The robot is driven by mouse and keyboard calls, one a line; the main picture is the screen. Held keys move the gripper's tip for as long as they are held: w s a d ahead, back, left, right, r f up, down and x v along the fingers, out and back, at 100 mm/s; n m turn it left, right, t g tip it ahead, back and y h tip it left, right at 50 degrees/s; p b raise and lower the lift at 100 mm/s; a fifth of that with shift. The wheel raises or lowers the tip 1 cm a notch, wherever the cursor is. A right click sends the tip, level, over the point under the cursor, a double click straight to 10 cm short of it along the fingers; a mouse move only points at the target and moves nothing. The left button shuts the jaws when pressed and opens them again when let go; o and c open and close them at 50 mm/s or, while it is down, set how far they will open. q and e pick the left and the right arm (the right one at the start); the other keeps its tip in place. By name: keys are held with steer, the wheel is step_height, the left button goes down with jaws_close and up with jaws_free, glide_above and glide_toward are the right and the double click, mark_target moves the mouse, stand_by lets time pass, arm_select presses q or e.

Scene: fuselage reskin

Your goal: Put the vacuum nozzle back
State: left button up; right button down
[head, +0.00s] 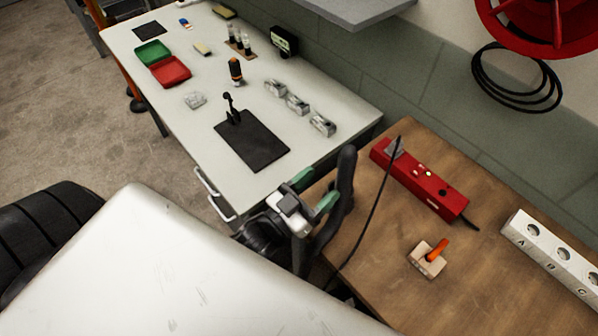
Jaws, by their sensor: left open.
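My left gripper (314,191), with green finger pads, is open near the gap between the pale table and the wooden bench. Nothing shows between its fingers. A thick, dark curved tube (346,172) rises just right of the gripper, partly behind it. It may be the vacuum nozzle or its hose, but I cannot tell, nor whether it touches the fingers. A small black upright piece (231,109) stands at the back edge of a black mat (251,140) on the pale table, apart from the gripper. My right gripper is not in view.
The pale table (185,110) holds a green tray (153,53), a red tray (170,72) and several clear blocks. The wooden bench (385,285) carries a red power box (420,180), an orange-handled block (428,260) and a white socket strip (555,256). A thin black cable crosses its left part.

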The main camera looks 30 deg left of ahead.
arm_select(q)
steer(key=b+v, duration=0.1)
steer(key=v, duration=0.5)
stand_by(0.4)
